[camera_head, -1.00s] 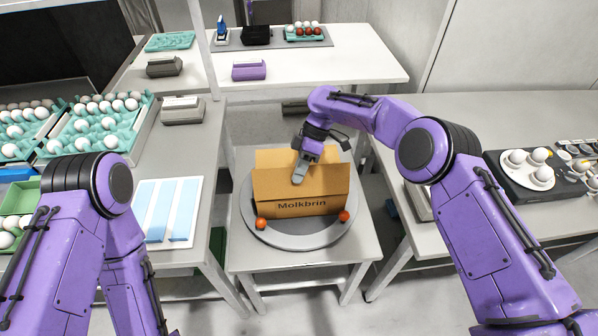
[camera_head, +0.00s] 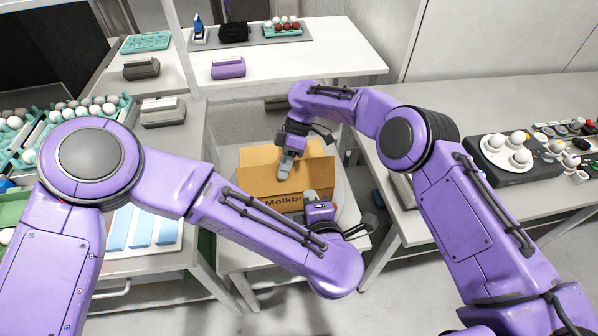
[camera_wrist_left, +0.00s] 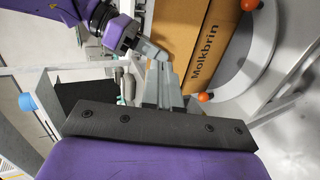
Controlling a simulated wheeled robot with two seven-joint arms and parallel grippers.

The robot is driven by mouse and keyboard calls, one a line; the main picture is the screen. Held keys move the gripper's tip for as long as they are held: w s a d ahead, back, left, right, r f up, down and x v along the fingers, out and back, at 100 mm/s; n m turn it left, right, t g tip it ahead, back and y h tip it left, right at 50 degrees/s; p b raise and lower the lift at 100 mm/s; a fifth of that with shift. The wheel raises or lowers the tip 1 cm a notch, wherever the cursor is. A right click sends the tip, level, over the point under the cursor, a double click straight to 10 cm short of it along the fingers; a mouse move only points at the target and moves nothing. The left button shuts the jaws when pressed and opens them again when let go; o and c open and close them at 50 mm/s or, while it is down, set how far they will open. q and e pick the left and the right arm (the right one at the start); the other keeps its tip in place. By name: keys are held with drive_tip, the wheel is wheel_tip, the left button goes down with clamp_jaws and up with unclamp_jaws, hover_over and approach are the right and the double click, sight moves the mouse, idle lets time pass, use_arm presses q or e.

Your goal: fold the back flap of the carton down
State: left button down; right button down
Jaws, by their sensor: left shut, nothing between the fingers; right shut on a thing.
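The open brown carton (camera_head: 262,188), marked "Molkbrin", sits on a round grey turntable (camera_head: 345,192). Its back flap (camera_head: 258,155) stands up behind the opening. My right gripper (camera_head: 285,172) reaches down over the carton's middle and is shut on part of it; the fingers hide which panel they grip. My left gripper (camera_head: 311,194) is shut and empty, in front of the carton's printed front wall, and hides part of the lettering. In the left wrist view the left gripper (camera_wrist_left: 160,68) points toward the carton (camera_wrist_left: 205,55) and looks apart from it.
Orange balls (camera_wrist_left: 205,97) sit at the turntable's edge by the carton's front corners. Side tables stand left and right, the left with egg trays (camera_head: 88,112), the right with a black egg holder (camera_head: 500,165). A white table (camera_head: 300,62) stands behind.

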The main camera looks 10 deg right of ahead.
sight(297, 168)
drive_tip(key=shift+s+f, duration=0.1)
drive_tip(key=shift+f, duration=0.15)
use_arm(q)
drive_tip(key=x, duration=1.4)
drive_tip(key=shift+a+f, duration=0.1)
drive_tip(key=shift+a, duration=0.2)
drive_tip(key=shift+w, duration=0.1)
